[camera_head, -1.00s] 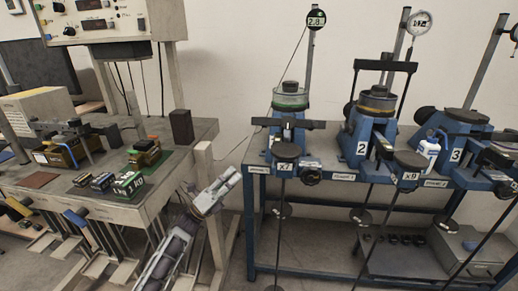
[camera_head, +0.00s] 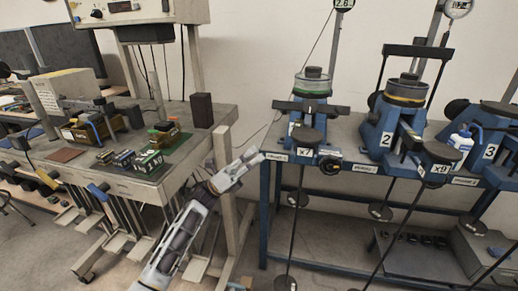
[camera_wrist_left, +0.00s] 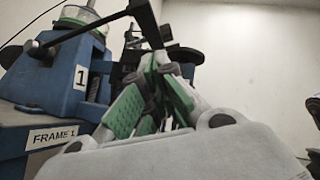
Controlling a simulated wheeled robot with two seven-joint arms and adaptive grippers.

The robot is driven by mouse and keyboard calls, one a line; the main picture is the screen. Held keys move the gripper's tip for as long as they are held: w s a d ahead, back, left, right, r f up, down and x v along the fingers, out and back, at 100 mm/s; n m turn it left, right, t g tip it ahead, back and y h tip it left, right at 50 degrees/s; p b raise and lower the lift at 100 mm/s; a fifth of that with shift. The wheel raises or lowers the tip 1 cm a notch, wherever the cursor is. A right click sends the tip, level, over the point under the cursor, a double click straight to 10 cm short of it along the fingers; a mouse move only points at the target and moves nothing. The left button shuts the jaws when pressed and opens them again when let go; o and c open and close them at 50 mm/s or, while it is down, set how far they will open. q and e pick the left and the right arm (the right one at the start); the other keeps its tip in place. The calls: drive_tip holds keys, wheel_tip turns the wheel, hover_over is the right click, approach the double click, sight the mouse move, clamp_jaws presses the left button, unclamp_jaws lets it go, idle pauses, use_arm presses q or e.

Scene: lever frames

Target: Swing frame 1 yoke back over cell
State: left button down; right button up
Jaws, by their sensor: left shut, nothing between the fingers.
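Frame 1 is the blue lever frame (camera_wrist_left: 45,75) marked 1 in the left wrist view. In the head view it is the leftmost one, with a round cell (camera_head: 313,86) on top. Its dark yoke bar (camera_head: 311,107) lies low across the front of the cell, not above it. The bar also crosses the left wrist view (camera_wrist_left: 85,29). My left gripper (camera_head: 256,157) is shut and empty, left of the FRAME 1 label and below the bar, apart from it. Its green-padded fingers (camera_wrist_left: 160,65) show in the left wrist view. My right gripper is not in view.
Frame 2 (camera_head: 385,128) stands to the right with its yoke (camera_head: 418,50) raised over its cell. A gap separates the bench from the blue stand.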

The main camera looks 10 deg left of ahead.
use_arm(q)
drive_tip(key=w+a+r+x, duration=0.1)
drive_tip(key=a+x, duration=0.1)
drive_tip(key=x, duration=1)
drive_tip(key=shift+r, duration=0.4)
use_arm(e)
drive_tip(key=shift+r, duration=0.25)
use_arm(q)
drive_tip(key=shift+s+r, duration=0.1)
drive_tip(key=shift+r, duration=0.1)
